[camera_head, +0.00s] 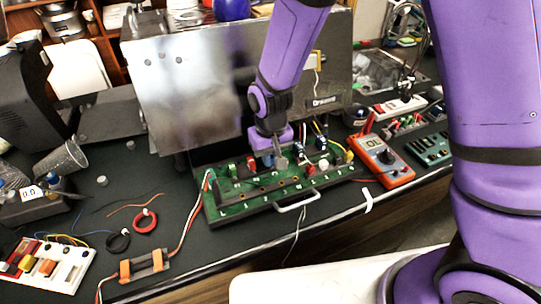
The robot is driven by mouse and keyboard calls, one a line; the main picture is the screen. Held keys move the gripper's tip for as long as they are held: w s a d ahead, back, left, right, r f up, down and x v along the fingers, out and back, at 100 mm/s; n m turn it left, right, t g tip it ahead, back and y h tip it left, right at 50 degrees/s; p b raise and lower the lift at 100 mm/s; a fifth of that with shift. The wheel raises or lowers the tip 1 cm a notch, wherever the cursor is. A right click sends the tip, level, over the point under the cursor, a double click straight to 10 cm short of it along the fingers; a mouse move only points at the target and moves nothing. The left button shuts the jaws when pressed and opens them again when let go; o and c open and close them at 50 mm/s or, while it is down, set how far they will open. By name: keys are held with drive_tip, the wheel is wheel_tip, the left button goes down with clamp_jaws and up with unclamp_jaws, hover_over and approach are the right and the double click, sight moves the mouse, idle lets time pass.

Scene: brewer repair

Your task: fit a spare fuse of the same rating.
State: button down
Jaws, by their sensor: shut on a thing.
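My gripper (280,158) points down over the middle of a green circuit board (238,207) on the bench. Its jaws are shut on a small part that is mostly hidden and too small to identify. I cannot tell whether that part touches the board. The board carries a row of small parts, among them a red one (251,165) left of my gripper and a white round one (323,164) to its right. No fuse or rating mark is readable.
An orange multimeter (394,174) lies right of the board. A metal panel (195,95) stands behind it. A white block (60,270) with coloured parts, a wired piece with orange ends (146,265) and wire coils (145,221) lie left. A handle (297,201) juts from the board's front.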

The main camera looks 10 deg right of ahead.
idle(0.4)
drive_tip(key=c, duration=1)
unclamp_jaws()
drive_tip(key=shift+c, duration=0.2)
wheel_tip(320, 180, up, 11)
drive_tip(key=shift+f, duration=0.15)
drive_tip(key=s+d+r+m+t, duration=0.1)
drive_tip(key=s+d+r, duration=0.2)
drive_tip(key=d+r, duration=0.3)
drive_tip(key=s+d+r+t+y, duration=0.1)
drive_tip(key=s+d+r, duration=0.2)
drive_tip(key=d+r, duration=0.35)
drive_tip(key=s+d+r+m+t, duration=0.1)
drive_tip(key=s+d+r, duration=0.2)
drive_tip(key=d+r, duration=0.35)
drive_tip(key=s+d+r+m+t+h, duration=0.1)
drive_tip(key=s+d+r+t, duration=0.1)
drive_tip(key=s+d, duration=0.3)
drive_tip(key=s, duration=0.4)
drive_tip(key=shift+d+r, duration=0.2)
